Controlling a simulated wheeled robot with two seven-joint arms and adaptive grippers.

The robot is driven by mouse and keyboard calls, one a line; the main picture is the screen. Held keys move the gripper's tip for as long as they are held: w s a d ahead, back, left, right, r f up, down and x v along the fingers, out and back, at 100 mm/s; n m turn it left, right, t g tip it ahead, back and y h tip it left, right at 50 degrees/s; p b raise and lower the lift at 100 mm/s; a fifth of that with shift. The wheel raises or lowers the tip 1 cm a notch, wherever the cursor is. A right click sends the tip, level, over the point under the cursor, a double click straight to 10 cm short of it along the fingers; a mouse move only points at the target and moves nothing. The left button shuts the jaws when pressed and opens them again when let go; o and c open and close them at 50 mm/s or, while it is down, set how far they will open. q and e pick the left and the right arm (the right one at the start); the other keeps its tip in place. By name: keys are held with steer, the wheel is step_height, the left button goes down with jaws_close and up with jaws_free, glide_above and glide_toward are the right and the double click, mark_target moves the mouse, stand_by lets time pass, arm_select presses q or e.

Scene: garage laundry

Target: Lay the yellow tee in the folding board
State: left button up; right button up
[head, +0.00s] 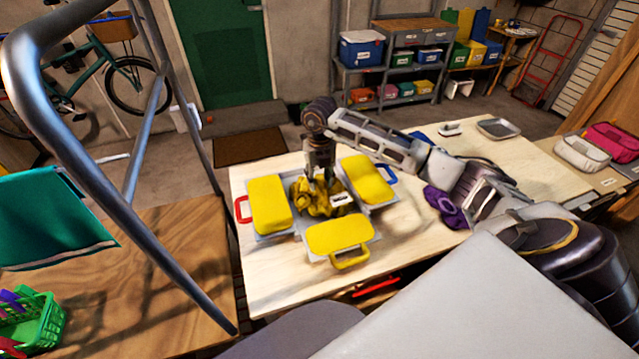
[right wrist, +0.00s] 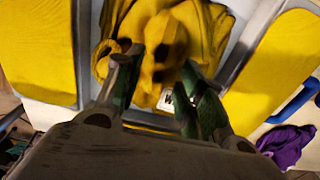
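The yellow tee (head: 316,197) lies crumpled on the middle of the folding board, between its yellow panels; the right wrist view shows its bunched folds (right wrist: 165,35). The folding board (head: 338,234) lies on the pale table, with yellow panels to the left, right and front. Its handles are red, blue and yellow. My right gripper (head: 322,180) points down over the tee. In the right wrist view its fingers (right wrist: 153,76) are apart, with yellow cloth visible between and beyond them. Whether the fingertips touch the cloth I cannot tell. My left gripper is not in view.
A purple cloth (head: 446,205) lies on the table right of the board. A grey tray (head: 498,128) stands farther back. Pink and pale pouches (head: 610,141) are at the right. A metal frame (head: 108,205) rises at the left. The table's front left is clear.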

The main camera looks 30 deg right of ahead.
mark_target(320, 185)
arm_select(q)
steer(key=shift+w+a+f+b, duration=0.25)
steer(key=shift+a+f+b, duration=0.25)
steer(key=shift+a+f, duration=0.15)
arm_select(e)
step_height(320, 185, up, 10)
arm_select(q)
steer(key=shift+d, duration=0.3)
